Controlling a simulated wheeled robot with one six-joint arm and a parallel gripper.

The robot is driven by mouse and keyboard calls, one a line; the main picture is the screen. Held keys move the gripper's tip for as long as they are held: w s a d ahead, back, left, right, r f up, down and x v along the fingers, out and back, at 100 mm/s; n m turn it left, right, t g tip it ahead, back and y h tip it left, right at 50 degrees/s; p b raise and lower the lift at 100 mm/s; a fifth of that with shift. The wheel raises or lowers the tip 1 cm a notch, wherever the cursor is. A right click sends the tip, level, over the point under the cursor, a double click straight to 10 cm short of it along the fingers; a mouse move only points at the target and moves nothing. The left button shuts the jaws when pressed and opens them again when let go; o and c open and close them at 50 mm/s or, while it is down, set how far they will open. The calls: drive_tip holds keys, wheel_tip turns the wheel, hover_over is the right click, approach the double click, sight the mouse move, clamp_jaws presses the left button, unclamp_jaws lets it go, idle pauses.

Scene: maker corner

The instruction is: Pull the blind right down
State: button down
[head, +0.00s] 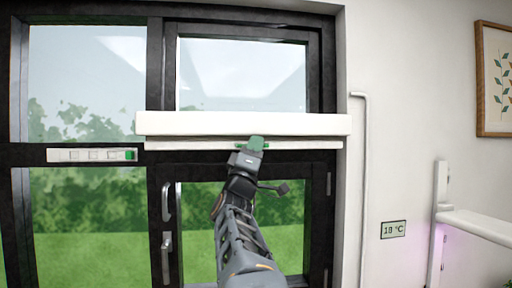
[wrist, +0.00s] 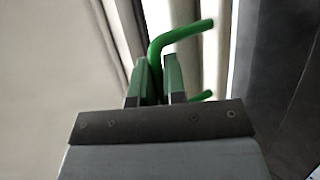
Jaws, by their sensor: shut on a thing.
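The blind is a long white case (head: 190,124) across the middle of the window, with a thin white bottom bar (head: 300,145) close beneath it. Hardly any blind cloth shows between the two. My gripper (head: 252,143) is raised to the middle of the bottom bar. In the wrist view, my gripper (wrist: 157,75) is shut on a bent green handle (wrist: 180,33), with one finger on each side of it. The handle's ends stick out beyond the fingers. In the head view, the fingers mostly hide the handle.
A window handle (head: 166,245) stands left of my arm. A white strip with a green end (head: 90,155) is on the frame at the left.

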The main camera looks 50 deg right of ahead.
wheel_tip(320, 180, down, 58)
drive_tip(key=b, duration=5.1)
drive_tip(key=shift+f, duration=0.15)
drive_tip(key=c, duration=1.6)
unclamp_jaws()
drive_tip(key=shift+o, duration=0.6)
drive_tip(key=v, duration=1.3)
drive_tip(key=shift+a+f, duration=0.25)
drive_tip(key=shift+s, duration=0.1)
